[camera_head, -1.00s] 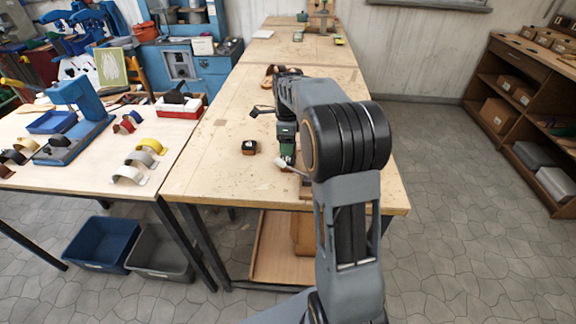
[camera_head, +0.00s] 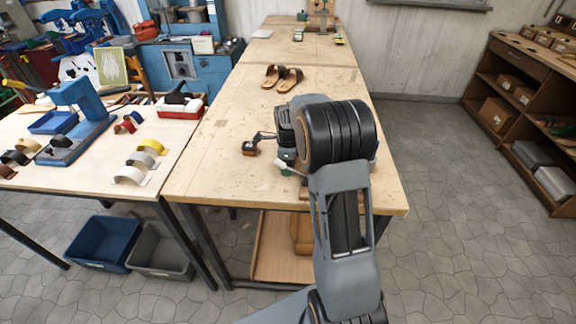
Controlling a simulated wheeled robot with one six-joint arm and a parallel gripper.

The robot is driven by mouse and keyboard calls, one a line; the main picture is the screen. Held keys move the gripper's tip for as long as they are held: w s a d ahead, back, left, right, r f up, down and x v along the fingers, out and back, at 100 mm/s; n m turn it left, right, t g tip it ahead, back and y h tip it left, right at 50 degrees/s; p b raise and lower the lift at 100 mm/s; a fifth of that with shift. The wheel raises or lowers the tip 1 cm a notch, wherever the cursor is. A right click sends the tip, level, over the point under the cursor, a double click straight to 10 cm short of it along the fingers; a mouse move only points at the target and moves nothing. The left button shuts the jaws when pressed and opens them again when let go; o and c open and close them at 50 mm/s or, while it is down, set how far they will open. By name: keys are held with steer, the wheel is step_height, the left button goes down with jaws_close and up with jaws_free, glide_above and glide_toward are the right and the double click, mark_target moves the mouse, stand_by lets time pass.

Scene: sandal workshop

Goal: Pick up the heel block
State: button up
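The heel block appears as a small dark block with a brown-orange lower part (camera_head: 249,151), on the near left part of the wooden bench. My gripper (camera_head: 257,140) comes in from the right, its dark fingertips low at the block's upper right side. The tips overlap the block in this view. I cannot tell if they touch it or how wide they are apart. My own arm hides the gripper's body and part of the bench behind it.
A green pot with a pale-tipped handle (camera_head: 285,160) stands right of the block, partly behind my arm. A pair of brown sandals (camera_head: 282,77) lies farther back. The left table (camera_head: 95,180) holds coloured arched pieces and a blue press. The bench left of the block is clear.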

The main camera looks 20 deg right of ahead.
steer(key=c, duration=0.7)
